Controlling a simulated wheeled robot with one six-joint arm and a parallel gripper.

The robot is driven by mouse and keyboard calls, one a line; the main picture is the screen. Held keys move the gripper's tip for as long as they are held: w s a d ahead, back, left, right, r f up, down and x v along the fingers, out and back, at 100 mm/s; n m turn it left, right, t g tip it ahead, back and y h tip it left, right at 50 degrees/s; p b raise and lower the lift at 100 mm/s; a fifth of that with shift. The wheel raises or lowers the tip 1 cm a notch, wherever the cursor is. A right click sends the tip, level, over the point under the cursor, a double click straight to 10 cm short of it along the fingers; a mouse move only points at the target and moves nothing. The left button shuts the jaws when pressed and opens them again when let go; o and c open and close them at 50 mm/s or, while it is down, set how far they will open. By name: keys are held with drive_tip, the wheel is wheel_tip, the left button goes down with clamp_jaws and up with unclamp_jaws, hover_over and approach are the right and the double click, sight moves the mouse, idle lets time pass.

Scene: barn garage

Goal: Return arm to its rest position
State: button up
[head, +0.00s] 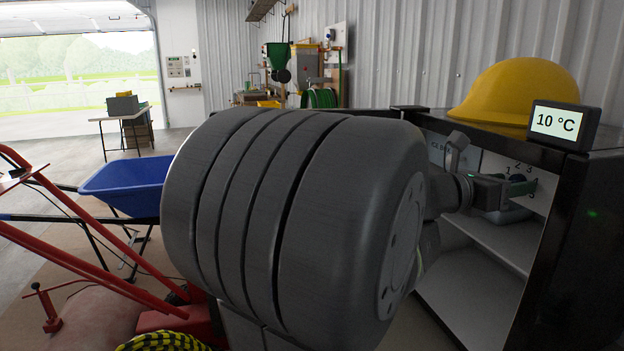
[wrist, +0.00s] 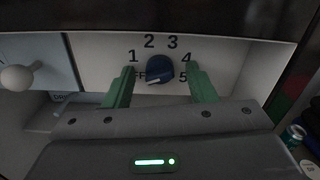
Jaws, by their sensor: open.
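My gripper (head: 524,188) reaches into the open dark fridge (head: 590,230) at the right of the head view. In the wrist view its two green fingers (wrist: 159,72) are apart, one on each side of a blue dial (wrist: 159,66). The dial sits on a pale panel with the marks 1 to 5 and a partly hidden OFF label. Its white mark points to the lower left, towards that label. I cannot tell whether the fingers touch the dial. My large grey arm link hides much of the middle of the head view.
A yellow hard hat (head: 515,92) and a display reading 10 °C (head: 558,122) are on the fridge top. A white knob (wrist: 18,77) is left of the dial, and a can (wrist: 293,134) is at lower right. A blue wheelbarrow (head: 125,184) stands at left.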

drive_tip(key=m+b, duration=0.4)
drive_tip(key=m, duration=0.6)
drive_tip(key=shift+b, duration=0.3)
